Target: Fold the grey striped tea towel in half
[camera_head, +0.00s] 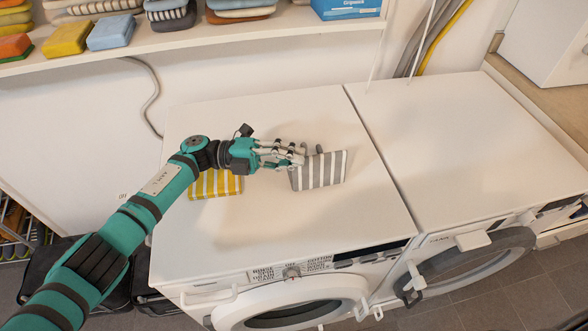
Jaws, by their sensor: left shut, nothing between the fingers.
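The grey and white striped tea towel (320,172) lies on top of the left washing machine, as a small flat piece with one side raised a little. My left gripper (303,155) comes in from the left, with its fingers at the towel's left and upper edge. It is shut with nothing between the fingers. The fingers hide part of the towel's upper left, and I cannot tell whether they touch it. My right gripper is not in view.
A yellow and white striped cloth (215,184) lies under my left wrist. The left machine's white top (270,225) is otherwise clear, as is the right machine's top (450,130). A shelf (180,40) with folded cloths and a blue box (346,8) runs along the back wall.

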